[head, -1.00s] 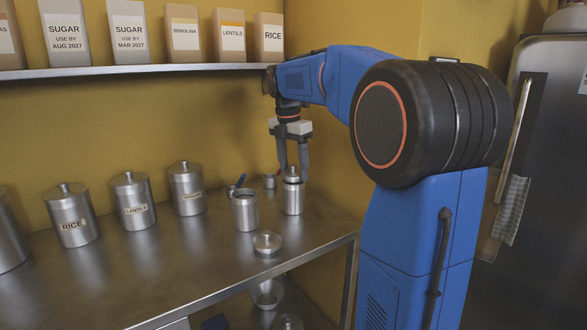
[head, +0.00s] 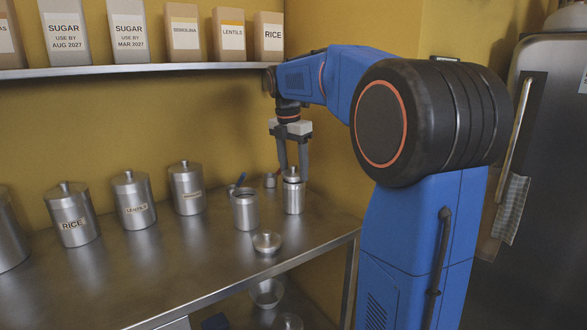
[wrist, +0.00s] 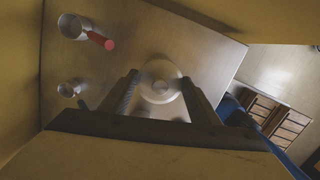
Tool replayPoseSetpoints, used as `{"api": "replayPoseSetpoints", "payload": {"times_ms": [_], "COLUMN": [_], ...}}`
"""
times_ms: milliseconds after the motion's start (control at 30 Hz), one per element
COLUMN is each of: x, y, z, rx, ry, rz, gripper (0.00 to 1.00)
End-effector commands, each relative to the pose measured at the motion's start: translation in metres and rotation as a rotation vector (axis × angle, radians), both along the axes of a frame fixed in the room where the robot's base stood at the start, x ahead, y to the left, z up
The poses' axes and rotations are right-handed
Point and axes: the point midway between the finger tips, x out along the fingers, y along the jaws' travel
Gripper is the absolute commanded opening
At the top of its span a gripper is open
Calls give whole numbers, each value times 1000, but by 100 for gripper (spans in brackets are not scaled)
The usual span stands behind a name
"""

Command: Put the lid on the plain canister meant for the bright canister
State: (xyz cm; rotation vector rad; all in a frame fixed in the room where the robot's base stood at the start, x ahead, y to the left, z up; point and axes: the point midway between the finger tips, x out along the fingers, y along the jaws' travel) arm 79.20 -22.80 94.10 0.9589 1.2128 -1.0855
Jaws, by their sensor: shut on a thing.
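My gripper (head: 293,172) points down at the back right of the steel counter, its fingers shut on a steel lid (head: 291,179) with a knob. The lid is at the mouth of an upright canister (head: 293,199) without a visible label; I cannot tell if it is fully seated. In the wrist view the round lid (wrist: 160,88) shows between the fingertips and hides what is under it. Another unlabelled canister (head: 245,214) stands open just left. A loose lid (head: 267,243) lies on the counter in front of them.
Labelled lidded canisters, including rice (head: 73,216) and lentils (head: 133,203), stand along the wall to the left. A small cup (head: 270,181) and a blue-handled item (head: 239,180) are behind the open canister. A shelf (head: 130,70) with packets runs above. The front left counter is clear.

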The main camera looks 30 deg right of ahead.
Motion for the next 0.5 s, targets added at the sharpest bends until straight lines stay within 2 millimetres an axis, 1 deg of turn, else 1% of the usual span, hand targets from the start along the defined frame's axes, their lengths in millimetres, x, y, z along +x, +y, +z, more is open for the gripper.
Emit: {"api": "replayPoseSetpoints", "payload": {"times_ms": [400,433,467,500], "x": [0,0,0,0], "y": [0,0,0,0], "z": [-1,-1,-1,-1], "rx": [0,0,0,0], "ry": [0,0,0,0], "rz": [0,0,0,0], "gripper": [35,58,65,75]}}
